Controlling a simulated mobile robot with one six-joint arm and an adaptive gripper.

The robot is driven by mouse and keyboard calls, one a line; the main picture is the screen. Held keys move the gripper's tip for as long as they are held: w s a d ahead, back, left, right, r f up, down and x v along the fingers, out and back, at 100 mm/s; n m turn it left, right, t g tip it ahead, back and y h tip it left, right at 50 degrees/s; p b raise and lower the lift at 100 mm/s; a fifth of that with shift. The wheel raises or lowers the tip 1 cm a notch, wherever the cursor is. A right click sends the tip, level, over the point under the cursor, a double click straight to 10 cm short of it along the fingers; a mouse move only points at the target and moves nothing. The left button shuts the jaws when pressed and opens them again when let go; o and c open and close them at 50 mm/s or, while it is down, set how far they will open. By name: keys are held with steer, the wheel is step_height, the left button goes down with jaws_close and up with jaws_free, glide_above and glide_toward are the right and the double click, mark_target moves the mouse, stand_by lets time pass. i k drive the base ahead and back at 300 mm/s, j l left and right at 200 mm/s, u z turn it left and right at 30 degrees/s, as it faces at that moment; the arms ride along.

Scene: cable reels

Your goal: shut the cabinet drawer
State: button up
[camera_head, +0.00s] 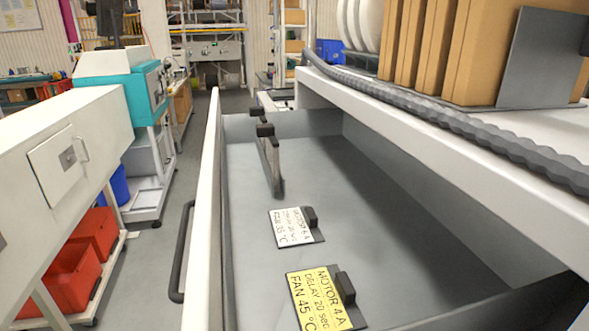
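The cabinet drawer (295,177) stands open, pulled out to the left from under the white cabinet top (450,145). Its white front panel (206,190) is upright, with a wide gap between it and the cabinet. A dark bar handle (181,255) is on the panel's outer side. Inside lie a yellow label card (318,300) and a white label card (290,228), each with a small black block. Thin upright grey pieces with black tops (270,160) stand farther back. My gripper is not in view.
A ribbed grey hose (450,115) runs along the cabinet top's edge, beside brown boards (440,45) and a grey plate (540,60). A white machine (60,150) and red bins (70,270) stand left. Grey aisle floor (150,270) is clear beside the handle.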

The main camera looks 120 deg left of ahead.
mark_target(417, 253)
steer(key=l+u, duration=0.1)
steer(key=u, duration=2.2)
steer(key=i+u, duration=0.1)
steer(key=u, duration=1.75)
steer(key=i+j+u, duration=0.4)
steer(key=j+u, duration=0.15)
steer(key=j, duration=0.25)
